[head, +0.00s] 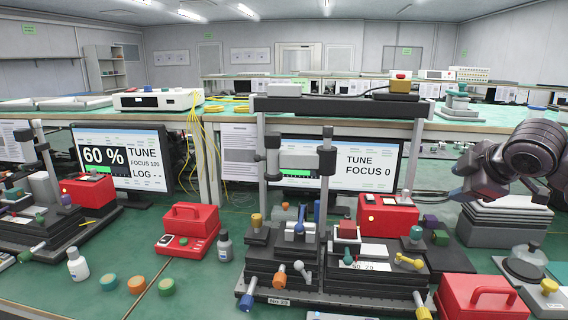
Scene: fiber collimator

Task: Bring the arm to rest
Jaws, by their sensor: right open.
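My right gripper (462,182) is at the right of the head view, on the dark grey arm that comes in from the right edge. It is raised above the green bench, its fingers pointing left, open with nothing seen between them. It is to the right of the right monitor (372,160), which reads "TUNE FOCUS 0". The collimator stage (285,245) stands in the middle with its knobs and levers, apart from the gripper. My left gripper is not in view.
A stack of grey trays (503,222) stands below my right arm. Red boxes (388,215) sit beside the stage, and another red case (480,298) is at the front right.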

